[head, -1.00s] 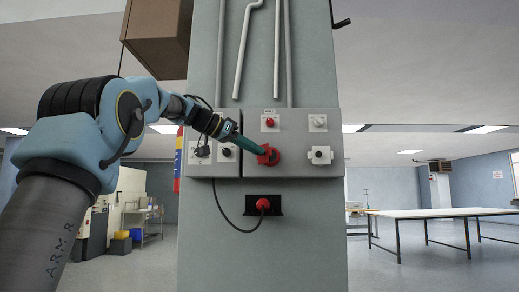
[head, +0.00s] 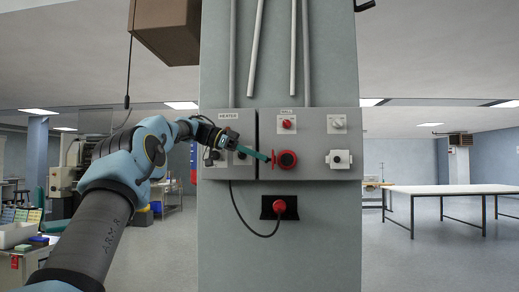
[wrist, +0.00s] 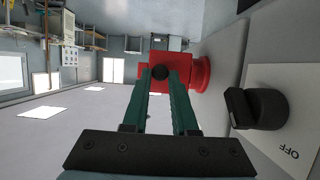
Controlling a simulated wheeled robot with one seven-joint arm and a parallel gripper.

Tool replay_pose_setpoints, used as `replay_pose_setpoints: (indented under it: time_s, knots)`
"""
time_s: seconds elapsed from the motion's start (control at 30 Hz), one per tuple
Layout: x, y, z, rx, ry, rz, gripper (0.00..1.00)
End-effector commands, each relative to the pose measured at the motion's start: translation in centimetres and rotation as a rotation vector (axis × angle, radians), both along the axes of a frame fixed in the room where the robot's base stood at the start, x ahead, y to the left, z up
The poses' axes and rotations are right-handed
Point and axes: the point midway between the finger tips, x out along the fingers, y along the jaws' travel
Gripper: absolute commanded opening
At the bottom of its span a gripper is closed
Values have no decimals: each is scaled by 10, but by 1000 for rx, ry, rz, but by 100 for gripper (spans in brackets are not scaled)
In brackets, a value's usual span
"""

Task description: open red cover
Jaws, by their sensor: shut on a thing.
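The red cover (head: 273,160) stands out from the panel, swung to the left and seen almost edge-on in the head view. It is attached beside a round red socket (head: 287,159), whose dark front is exposed. My gripper (head: 268,157) reaches in from the left with its teal fingers shut on the cover. In the wrist view the red cover (wrist: 160,88) shows between the two fingers of my gripper (wrist: 160,73), with a dark round spot at the tips. The red ring of the socket (wrist: 203,73) is just to the right, apart from the fingers.
The grey panel (head: 310,115) is on a wide pillar (head: 230,260). It also bears a red button (head: 287,124), a white square switch (head: 339,159) and a black knob (wrist: 258,108) marked OFF near my fingers. A red plug (head: 279,206) with a cable sits below.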

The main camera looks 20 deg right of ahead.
Motion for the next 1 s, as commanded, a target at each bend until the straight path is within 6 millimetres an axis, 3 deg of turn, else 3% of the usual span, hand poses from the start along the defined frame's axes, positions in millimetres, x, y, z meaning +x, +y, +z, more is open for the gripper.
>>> replay_pose_setpoints:
  time_s: [0.47,0.5,0.7,1.0]
  knots:
    - [1,0,-3,4,2,-11,0]
    - [1,0,-3,4,2,-11,31]
    - [1,0,-2,3,1,-10,53]
    - [2,1,0,1,0,-9,55]
